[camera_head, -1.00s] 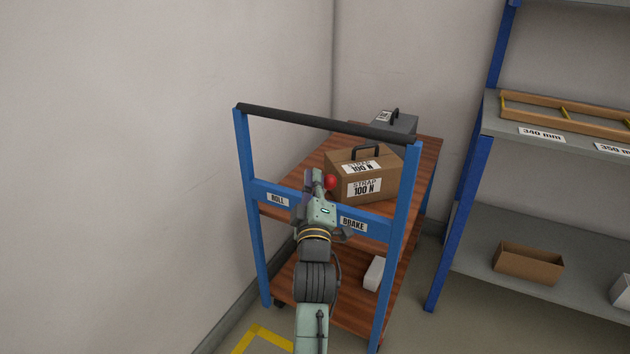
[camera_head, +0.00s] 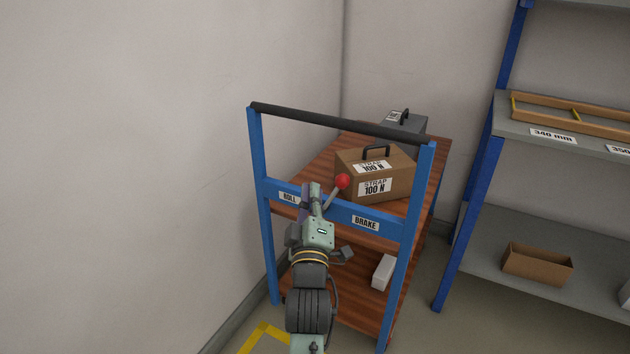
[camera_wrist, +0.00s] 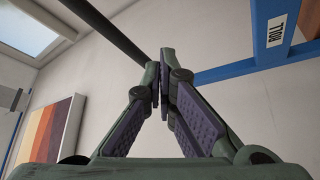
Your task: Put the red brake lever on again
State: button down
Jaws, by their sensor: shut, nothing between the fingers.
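The brake lever has a red ball knob (camera_head: 342,181) on a thin grey shaft. It rises from the cart's blue crossbar (camera_head: 334,211), between the ROLL label (camera_head: 289,198) on the left and the BRAKE label (camera_head: 365,223) on the right. The shaft leans up to the right in the head view. My gripper (camera_head: 312,188) is shut and empty, just left of the lever. It hides part of the crossbar and perhaps the shaft's foot. In the wrist view the fingertips (camera_wrist: 163,82) are together; the lever does not show there.
A brown STRAP 100 N case (camera_head: 390,190) and a grey case (camera_head: 405,126) stand on the cart's top shelf. The black push handle (camera_head: 335,121) spans the frame above my gripper. A wall is close on the left; a shelf rack (camera_head: 478,200) stands right.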

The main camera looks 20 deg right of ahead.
jog(key=v, duration=0.2)
jog(key=shift+s+a+f, duration=0.1)
jog(key=shift+s, duration=0.25)
